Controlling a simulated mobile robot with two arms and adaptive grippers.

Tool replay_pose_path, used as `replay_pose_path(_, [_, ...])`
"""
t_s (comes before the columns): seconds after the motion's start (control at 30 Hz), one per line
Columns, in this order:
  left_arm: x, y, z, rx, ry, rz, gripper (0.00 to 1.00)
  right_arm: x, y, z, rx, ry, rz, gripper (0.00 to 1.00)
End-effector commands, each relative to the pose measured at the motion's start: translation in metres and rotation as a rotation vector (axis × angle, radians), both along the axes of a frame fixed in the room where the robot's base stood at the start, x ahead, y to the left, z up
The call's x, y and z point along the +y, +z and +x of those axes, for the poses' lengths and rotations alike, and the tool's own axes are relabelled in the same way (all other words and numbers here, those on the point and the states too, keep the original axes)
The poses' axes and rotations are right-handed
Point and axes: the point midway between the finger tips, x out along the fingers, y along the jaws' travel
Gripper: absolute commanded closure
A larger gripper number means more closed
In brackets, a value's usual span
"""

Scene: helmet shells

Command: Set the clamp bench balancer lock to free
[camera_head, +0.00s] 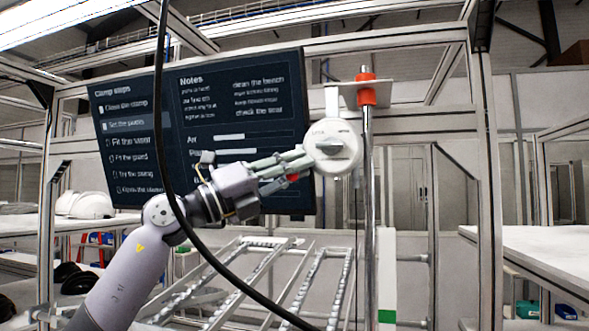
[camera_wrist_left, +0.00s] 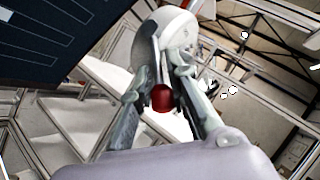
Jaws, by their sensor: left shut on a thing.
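The balancer (camera_head: 326,160) is a round white disc-shaped housing with small dark marks, including a partly legible word, on its face. It hangs from a bracket beside a vertical pole. My left gripper (camera_head: 308,156) reaches it from the left, with its fingertips at the disc. In the left wrist view the white housing (camera_wrist_left: 168,24) is at the top, and my left gripper (camera_wrist_left: 170,68) is shut on a small grey part there, seemingly the lock knob. The fingers hide most of it, so its setting cannot be read. A red ball (camera_wrist_left: 162,97) shows between the fingers. My right gripper is not in view.
A dark screen (camera_head: 240,110) with clamp steps and notes stands behind my left arm. An orange collar (camera_head: 366,93) sits on the pole (camera_head: 368,230). A black cable (camera_head: 165,120) hangs in front of my arm. A roller rack (camera_head: 250,270) is below; a white table (camera_head: 540,255) is at right.

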Motion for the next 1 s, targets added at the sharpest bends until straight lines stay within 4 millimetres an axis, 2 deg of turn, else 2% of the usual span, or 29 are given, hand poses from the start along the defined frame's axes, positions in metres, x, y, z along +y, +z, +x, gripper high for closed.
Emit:
replay_pose_path(0.3, [0.000, 0.000, 0.000, 0.000, 0.000, 0.000, 0.66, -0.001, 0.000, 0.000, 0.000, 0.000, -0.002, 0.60])
replay_pose_path(0.63, [0.003, -0.001, -0.001, 0.001, 0.001, 0.001, 0.66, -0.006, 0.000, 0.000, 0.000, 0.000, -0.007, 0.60])
replay_pose_path(0.77, [0.016, -0.007, -0.007, 0.001, 0.003, 0.000, 0.66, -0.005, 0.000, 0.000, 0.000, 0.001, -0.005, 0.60])
replay_pose_path(1.0, [0.058, -0.028, -0.029, 0.001, 0.004, 0.001, 0.66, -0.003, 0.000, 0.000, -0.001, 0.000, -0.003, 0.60])
